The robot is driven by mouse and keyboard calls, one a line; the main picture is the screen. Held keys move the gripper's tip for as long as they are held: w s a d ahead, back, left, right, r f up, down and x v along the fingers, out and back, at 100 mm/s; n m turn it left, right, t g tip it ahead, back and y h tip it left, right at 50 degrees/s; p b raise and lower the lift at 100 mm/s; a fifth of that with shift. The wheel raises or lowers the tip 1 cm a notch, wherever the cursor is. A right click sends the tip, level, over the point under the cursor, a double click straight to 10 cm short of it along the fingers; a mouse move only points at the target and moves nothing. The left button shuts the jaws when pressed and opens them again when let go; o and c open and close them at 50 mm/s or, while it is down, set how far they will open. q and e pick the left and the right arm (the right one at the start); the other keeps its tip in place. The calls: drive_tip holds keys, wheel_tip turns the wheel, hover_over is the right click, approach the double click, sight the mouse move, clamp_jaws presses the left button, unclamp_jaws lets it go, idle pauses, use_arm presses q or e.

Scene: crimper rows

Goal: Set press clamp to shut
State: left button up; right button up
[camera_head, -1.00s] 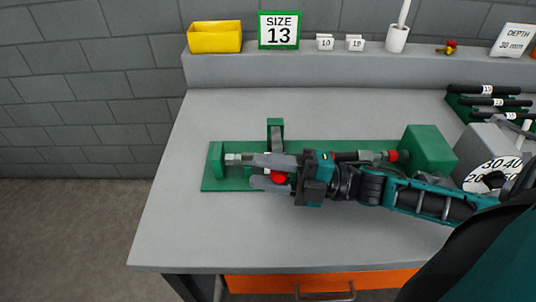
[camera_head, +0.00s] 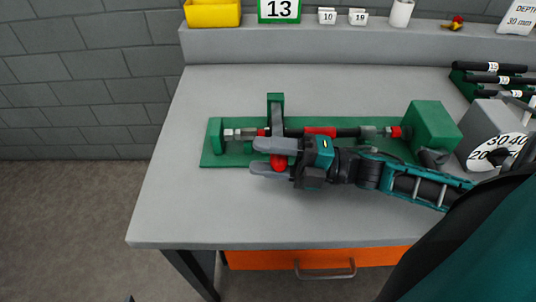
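The press (camera_head: 232,158) is a long green base with a green post, a green end block and a row of rods and red parts along it. A red ball knob (camera_head: 280,161) shows at its front, below the post. My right gripper (camera_head: 256,156) comes in from the right over the base. Its two grey fingers lie on either side of the knob and appear closed on it. The fingers and wrist hide the knob's stem and part of the clamp. My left gripper is not in view.
A yellow bin (camera_head: 213,13), a size sign (camera_head: 279,10) reading 13 and small number blocks stand on the back ledge. Black rods (camera_head: 488,66) in a green rack and a grey dial block (camera_head: 491,130) are at the right. The left tabletop (camera_head: 180,205) is clear.

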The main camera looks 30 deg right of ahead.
drive_tip(key=shift+o, duration=0.5)
wheel_tip(320, 180, up, 20)
drive_tip(key=p, duration=0.5)
